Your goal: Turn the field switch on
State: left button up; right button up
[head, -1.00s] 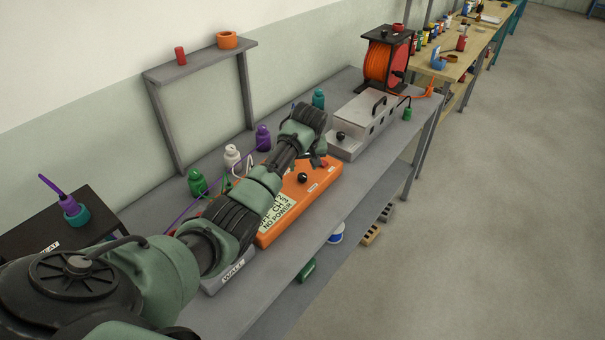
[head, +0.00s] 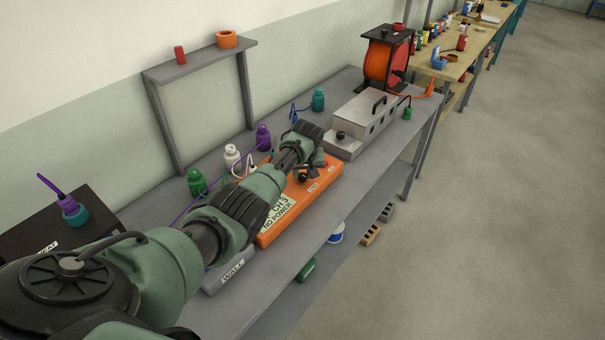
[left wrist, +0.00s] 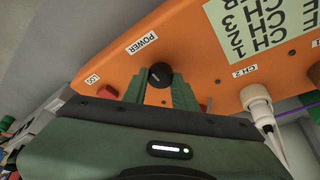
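The orange box (head: 325,190) lies on the grey bench, with a paper note reading "CH 3" and "NO POWER". In the left wrist view, its round black knob (left wrist: 160,75) sits beside a "POWER" label. No label reading "field" is legible, so I cannot tell which control is the field switch. My left gripper (head: 303,165) is over the box's far part. Its green fingers (left wrist: 159,92) stand apart on either side of the knob, close to it; I cannot tell whether they touch it. Another black knob (head: 341,135) is on the grey metal box (head: 366,110). My right gripper is out of view.
Green (head: 196,182), white (head: 232,156) and purple (head: 263,138) plugs stand along the box's wall side, with cables. A red button (left wrist: 108,92) by "LOG" and a white connector (left wrist: 258,105) by "CH 2" flank the knob. An orange cable reel (head: 385,60) stands beyond.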

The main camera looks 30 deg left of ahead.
pick_arm(q)
grip_shut()
